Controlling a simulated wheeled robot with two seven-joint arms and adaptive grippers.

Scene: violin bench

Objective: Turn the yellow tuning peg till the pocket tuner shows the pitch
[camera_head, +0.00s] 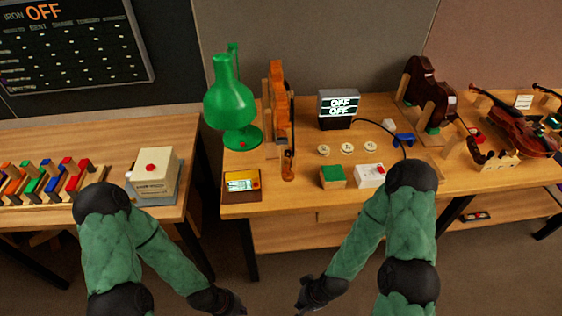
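A small device with a lit yellowish display (241,182), which looks like the pocket tuner, sits on a brown block at the front left corner of the middle bench. Its reading is too small to make out. An orange violin (280,100) stands edge-on behind it, with its neck end (288,170) low at the front. I cannot pick out a yellow peg at this size. My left gripper (228,303) and my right gripper (304,298) are low in front of the bench, apart from everything on it. Both are dark and small, and their fingers are unclear.
A green lamp (230,105) stands left of the orange violin. A black box reading OFF (339,108), round discs (346,147), a green-topped block (333,177) and a white switch box (370,176) share the bench. A left bench holds a cream box (156,175).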

